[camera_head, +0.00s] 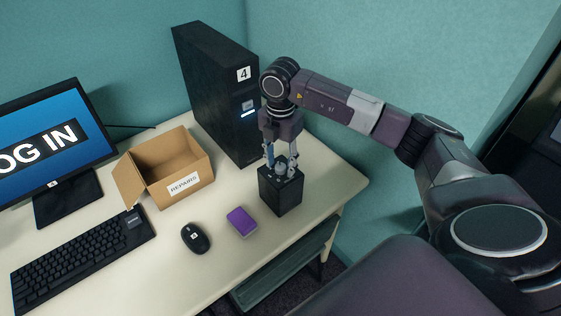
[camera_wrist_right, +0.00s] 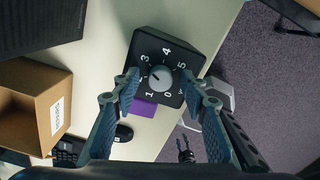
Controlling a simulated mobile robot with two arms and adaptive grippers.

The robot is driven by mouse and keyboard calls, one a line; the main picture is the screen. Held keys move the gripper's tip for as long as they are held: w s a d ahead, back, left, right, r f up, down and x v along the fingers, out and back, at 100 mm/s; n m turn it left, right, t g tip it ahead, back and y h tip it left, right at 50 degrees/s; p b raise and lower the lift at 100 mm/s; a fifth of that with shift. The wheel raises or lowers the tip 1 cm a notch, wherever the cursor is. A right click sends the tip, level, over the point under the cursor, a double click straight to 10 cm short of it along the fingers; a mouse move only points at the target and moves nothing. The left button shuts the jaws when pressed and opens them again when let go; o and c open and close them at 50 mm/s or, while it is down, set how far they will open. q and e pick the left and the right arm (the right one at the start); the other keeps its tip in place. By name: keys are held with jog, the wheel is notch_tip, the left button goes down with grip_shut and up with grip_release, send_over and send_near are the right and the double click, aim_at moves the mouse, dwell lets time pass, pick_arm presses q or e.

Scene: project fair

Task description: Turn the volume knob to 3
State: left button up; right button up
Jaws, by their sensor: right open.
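The volume knob (camera_wrist_right: 161,77) is a round grey dial on top of a black box (camera_head: 280,192) at the desk's right front. White numerals 0 to 5 ring the dial in the right wrist view. A small mark on the dial appears to point towards 2. My right gripper (camera_head: 281,165) is above the box, pointing down. Its open fingers stand on either side of the knob in the right wrist view (camera_wrist_right: 159,80), with a gap visible on both sides. In the head view the fingers partly hide the knob.
A purple block (camera_head: 241,221) and a black mouse (camera_head: 195,238) lie left of the box. An open carton (camera_head: 190,183), a black computer tower (camera_head: 215,95), a keyboard (camera_head: 80,262) and a monitor (camera_head: 45,135) stand farther left and back. The desk edge is close to the box.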

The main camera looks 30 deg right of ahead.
aim_at(280, 166)
notch_tip(280, 166, up, 12)
dwell(0.5)
dwell(0.4)
